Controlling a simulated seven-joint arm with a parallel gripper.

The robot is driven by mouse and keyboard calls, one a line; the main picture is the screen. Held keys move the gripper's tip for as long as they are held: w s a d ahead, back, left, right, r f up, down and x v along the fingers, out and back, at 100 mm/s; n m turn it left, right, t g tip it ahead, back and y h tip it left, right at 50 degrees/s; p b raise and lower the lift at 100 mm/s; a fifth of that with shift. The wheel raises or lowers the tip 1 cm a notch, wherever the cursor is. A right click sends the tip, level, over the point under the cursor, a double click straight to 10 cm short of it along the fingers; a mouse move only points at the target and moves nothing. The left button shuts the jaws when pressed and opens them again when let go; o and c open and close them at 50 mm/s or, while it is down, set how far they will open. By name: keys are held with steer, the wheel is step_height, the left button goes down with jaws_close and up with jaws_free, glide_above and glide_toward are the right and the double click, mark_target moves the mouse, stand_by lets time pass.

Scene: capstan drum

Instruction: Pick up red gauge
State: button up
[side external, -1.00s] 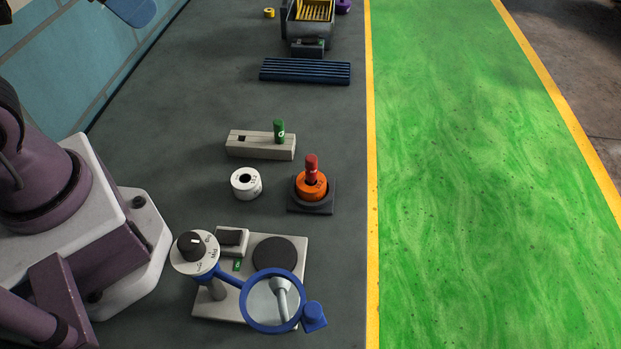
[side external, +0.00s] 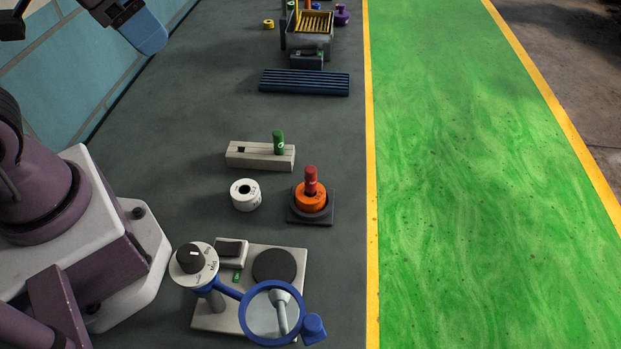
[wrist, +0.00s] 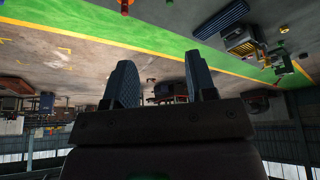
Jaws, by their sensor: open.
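The red gauge (side external: 311,180) is a short red cylinder standing upright in the orange ring (side external: 310,201), which sits on a dark square base (side external: 325,217). A small red thing at the top edge of the wrist view may be the same gauge, but I cannot tell. My gripper (wrist: 162,80) shows two dark blue fingers spread apart with nothing between them. In the side view, part of my gripper shows at the top left, high and far from the gauge.
A green gauge (side external: 278,142) stands in a pale block (side external: 245,155). A white ring (side external: 245,195) lies left of the orange one. A plate (side external: 225,318) with a dial and blue magnifier (side external: 270,313) is in front. A dark blue ribbed rack (side external: 305,82) lies behind.

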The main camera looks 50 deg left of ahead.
steer(key=w+d+f+g, duration=0.3)
steer(key=w+d+f, duration=0.1)
steer(key=w+f, duration=0.1)
steer(key=n+g, duration=0.2)
steer(key=n, duration=1.6)
glide_toward(311, 169)
steer(key=shift+s+n, duration=0.1)
steer(key=shift+n, duration=1)
step_height(311, 169, down, 13)
steer(key=shift+s+r, duration=0.1)
steer(key=shift+d, duration=0.1)
jaws_close()
